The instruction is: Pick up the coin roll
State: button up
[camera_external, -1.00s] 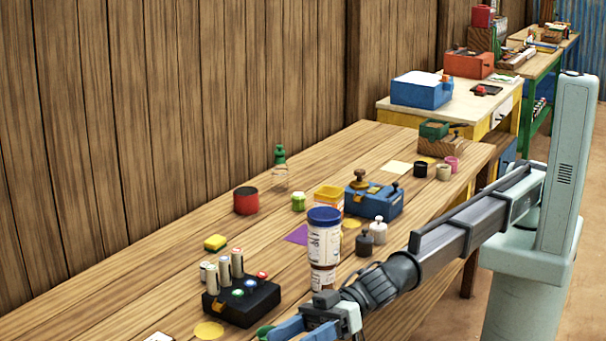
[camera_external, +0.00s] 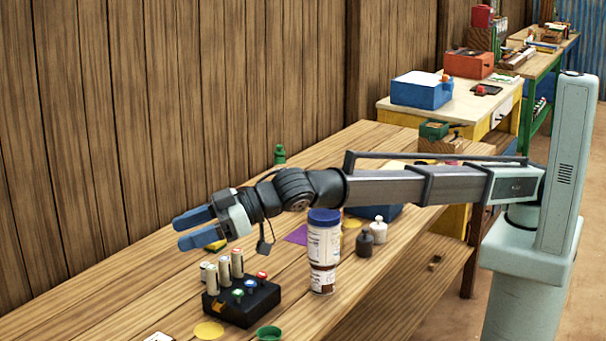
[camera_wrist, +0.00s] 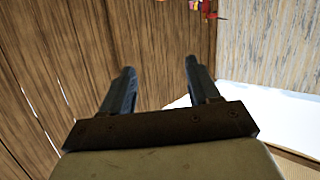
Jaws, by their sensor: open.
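Several upright pale, tan-sided cylinders that look like coin rolls (camera_external: 224,270) stand at the back of a black block (camera_external: 250,304) with coloured round tops at its front. I cannot tell which of them is the coin roll. My gripper (camera_external: 179,232) is open and empty, raised above the table up and left of these rolls, with its blue fingers pointing left. In the wrist view my gripper (camera_wrist: 160,68) shows two dark fingers apart with nothing between them. No coin roll shows in the wrist view.
A white jar with a blue lid (camera_external: 323,240) stands right of the black block, below my forearm. A yellow disc (camera_external: 209,330) and a green dish (camera_external: 268,333) lie in front. Dark and white bottles (camera_external: 378,230) stand further right. A plank wall (camera_external: 120,120) runs behind the table.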

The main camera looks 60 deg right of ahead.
jog(key=w+d+f+h, duration=0.4)
jog(key=w+d+f, duration=0.2)
jog(key=w, duration=0.5)
jog(key=n+g+h, duration=0.6)
jog(key=g+h, duration=0.1)
jog(key=g, duration=0.3)
send_near(205, 264)
jog(key=f, duration=0.7)
jog(key=shift+s, duration=0.35)
jog(key=shift+w+f, duration=0.2)
jog(key=shift+f, duration=2.4)
jog(key=shift+c, duration=0.4)
grip_shut()
